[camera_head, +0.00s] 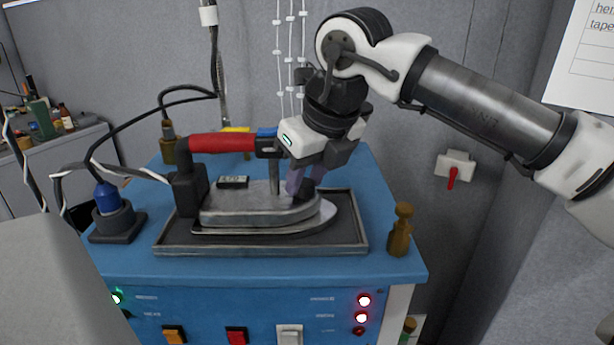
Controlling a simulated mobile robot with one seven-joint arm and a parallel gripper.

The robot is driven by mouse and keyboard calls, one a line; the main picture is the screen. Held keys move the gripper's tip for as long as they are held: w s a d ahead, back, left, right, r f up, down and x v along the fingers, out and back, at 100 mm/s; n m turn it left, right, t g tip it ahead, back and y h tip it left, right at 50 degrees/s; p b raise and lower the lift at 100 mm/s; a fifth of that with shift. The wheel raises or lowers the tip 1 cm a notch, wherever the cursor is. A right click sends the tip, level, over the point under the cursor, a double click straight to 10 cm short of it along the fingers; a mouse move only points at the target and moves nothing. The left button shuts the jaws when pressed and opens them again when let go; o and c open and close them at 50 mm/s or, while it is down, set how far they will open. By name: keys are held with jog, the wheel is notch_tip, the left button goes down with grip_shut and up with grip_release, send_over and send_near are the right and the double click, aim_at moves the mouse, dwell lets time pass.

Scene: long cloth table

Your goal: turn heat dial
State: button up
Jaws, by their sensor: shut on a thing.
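A metal iron (245,206) with a red handle (222,142) sits on a dark, metal-rimmed tray (345,250) on top of a blue cabinet. My gripper (303,190) reaches down from the upper right to the front end of the iron, just right of its handle. Its fingers are closed around a small dark piece (304,197) on the iron's top, which looks like the heat dial. The fingers hide most of it, so its marks and setting cannot be seen.
A brass-coloured post (401,230) stands at the cabinet's right edge, and a blue-topped fitting (107,199) with cables stands at the left. Cables hang behind the iron. The blue cabinet's front (260,310) carries lit lamps and coloured switches. A red-levered wall switch (455,166) is at right.

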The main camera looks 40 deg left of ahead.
jog(key=o, duration=1)
jog(key=v, duration=1.4)
jog(key=shift+w+a, duration=0.1)
jog(key=shift+f, duration=0.1)
